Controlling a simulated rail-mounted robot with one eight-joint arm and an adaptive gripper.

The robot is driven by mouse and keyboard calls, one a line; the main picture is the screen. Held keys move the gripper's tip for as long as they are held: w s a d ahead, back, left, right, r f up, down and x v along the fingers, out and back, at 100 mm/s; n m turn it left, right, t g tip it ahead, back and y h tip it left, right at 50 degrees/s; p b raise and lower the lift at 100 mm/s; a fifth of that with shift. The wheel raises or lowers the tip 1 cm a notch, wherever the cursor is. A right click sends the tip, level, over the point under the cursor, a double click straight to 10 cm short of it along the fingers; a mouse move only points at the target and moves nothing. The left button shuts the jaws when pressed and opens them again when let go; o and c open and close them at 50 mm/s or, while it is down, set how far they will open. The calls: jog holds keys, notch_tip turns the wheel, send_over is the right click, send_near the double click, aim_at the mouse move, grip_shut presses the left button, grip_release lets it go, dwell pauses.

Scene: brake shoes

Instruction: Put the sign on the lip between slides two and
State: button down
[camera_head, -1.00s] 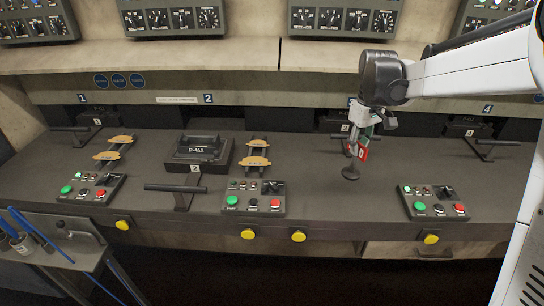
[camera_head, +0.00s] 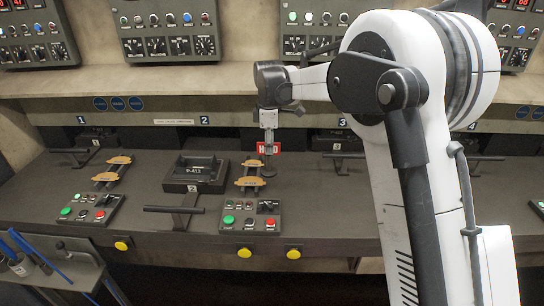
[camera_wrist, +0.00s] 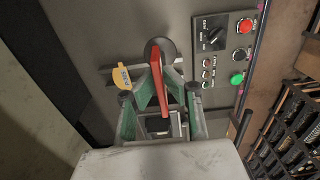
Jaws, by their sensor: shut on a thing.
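My gripper (camera_head: 268,133) is shut on a small red and white sign (camera_head: 268,147). The sign is upright above a dark round base (camera_head: 268,171). In the wrist view the sign shows edge-on as a red strip (camera_wrist: 159,85) between the green-sided fingers (camera_wrist: 161,92), with its round base (camera_wrist: 160,47) beyond. The gripper is right of slide two (camera_head: 195,175), which stands out on the counter with a block marked P-413, and left of slide three's handle (camera_head: 345,155). I cannot tell whether the base touches the counter.
A stand with tan brake shoes (camera_head: 250,182) is just left of the sign; another (camera_head: 111,169) is farther left. A button panel (camera_head: 252,216) lies in front. Slide two's handle (camera_head: 174,209) sticks out forward. My arm hides the counter to the right.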

jog(key=w+f+p, duration=0.1)
jog(key=w+f, duration=0.4)
jog(key=f, duration=0.2)
jog(key=shift+w+d+f, duration=0.15)
jog(key=shift+w+d, duration=0.05)
jog(key=shift+d, duration=0.1)
jog(key=shift+f, duration=0.1)
jog(key=shift+f, duration=0.15)
jog(key=c, duration=1.9)
grip_release()
jog(key=shift+o, duration=0.2)
